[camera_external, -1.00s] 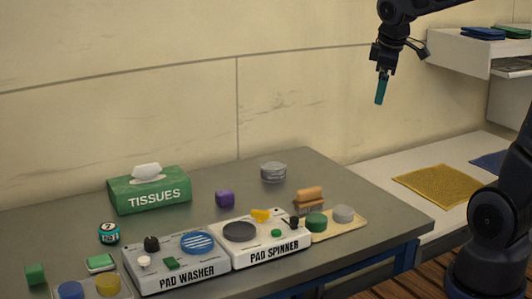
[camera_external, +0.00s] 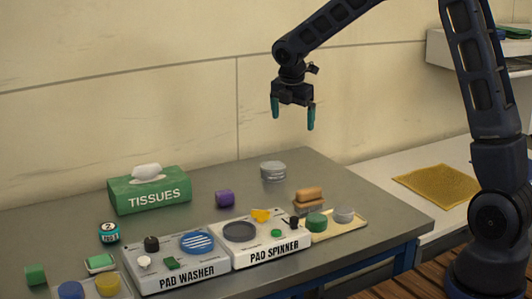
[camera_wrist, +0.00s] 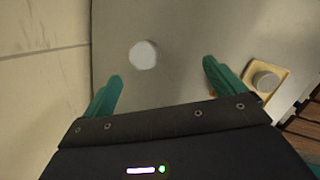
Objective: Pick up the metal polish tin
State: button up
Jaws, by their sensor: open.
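The metal polish tin is most likely the round silver-grey tin (camera_external: 273,170) near the back right of the grey table; its label cannot be read. In the wrist view a pale round shape (camera_wrist: 143,55), which looks like this tin's top, lies beyond and between the fingertips. My gripper (camera_external: 293,122) is open and empty, with teal fingers pointing down, well above the table near the tin. It also shows in the wrist view (camera_wrist: 162,72), its fingers spread wide apart.
A tray (camera_external: 345,228) with green and grey round pads and a brush (camera_external: 309,200) are right of the spinner. Table around the tin is clear.

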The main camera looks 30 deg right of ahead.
aim_at(273, 165)
jog(key=w+a+f+n, duration=0.1)
jog(key=f, duration=0.1)
jog(key=w+a+f+n, duration=0.1)
jog(key=w+f, duration=0.1)
jog(key=f, duration=0.1)
jog(key=w+a+f+n, duration=0.2)
jog(key=shift+f, duration=0.2)
jog(key=shift+x, duration=5.2)
jog(key=shift+s, duration=0.15)
jog(key=c, duration=1.2)
